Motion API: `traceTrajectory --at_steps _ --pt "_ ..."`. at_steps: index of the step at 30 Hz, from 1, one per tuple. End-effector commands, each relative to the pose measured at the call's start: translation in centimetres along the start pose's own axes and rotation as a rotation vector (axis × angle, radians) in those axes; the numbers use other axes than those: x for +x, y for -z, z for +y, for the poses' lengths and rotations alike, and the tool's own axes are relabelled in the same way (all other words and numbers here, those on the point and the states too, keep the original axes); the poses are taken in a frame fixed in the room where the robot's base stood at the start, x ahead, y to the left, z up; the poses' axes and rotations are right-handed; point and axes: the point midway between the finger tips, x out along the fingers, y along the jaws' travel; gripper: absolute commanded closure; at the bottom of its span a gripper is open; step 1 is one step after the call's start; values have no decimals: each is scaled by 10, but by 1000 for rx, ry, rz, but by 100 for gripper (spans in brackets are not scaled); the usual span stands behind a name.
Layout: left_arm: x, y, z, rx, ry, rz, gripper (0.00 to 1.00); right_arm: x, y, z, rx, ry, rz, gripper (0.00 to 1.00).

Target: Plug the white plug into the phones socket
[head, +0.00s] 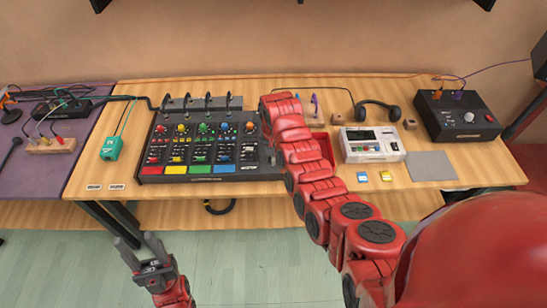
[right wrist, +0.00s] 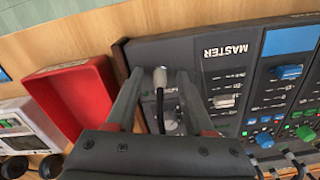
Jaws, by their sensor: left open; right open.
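The mixer (head: 208,172) is a black console with coloured knobs and pads; its MASTER section (right wrist: 222,70) shows in the right wrist view. There, a whitish plug (right wrist: 160,77) with a black cable (right wrist: 160,108) sits at the mixer's edge strip. My right gripper (right wrist: 159,76) is open, one finger on each side of the plug, with gaps visible. I cannot tell how deep the plug sits, and the phones socket itself is not visible. In the head view my right arm hides that gripper and the plug. My left gripper (head: 142,245) is open and empty, low in front of the table.
A red tray (right wrist: 75,98) lies beside the mixer. A white device (head: 370,146), headphones (head: 378,111) and a black box (head: 457,117) stand to the right. A green box (head: 111,148) is left of the mixer. A grey mat (head: 432,166) lies at the table's right front.

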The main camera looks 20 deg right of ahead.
Motion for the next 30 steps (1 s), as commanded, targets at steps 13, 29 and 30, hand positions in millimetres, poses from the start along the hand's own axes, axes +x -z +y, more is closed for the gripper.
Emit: traceTrajectory --at_steps 13,29,30 --pt "-8 -1 0 0 0 0 50 -49 2 -1 0 5 7 47" --pt "38 6 -2 0 0 0 50 -154 2 2 2 0 2 47" --pt "38 6 -2 0 0 0 50 -159 2 1 1 1 1 47"
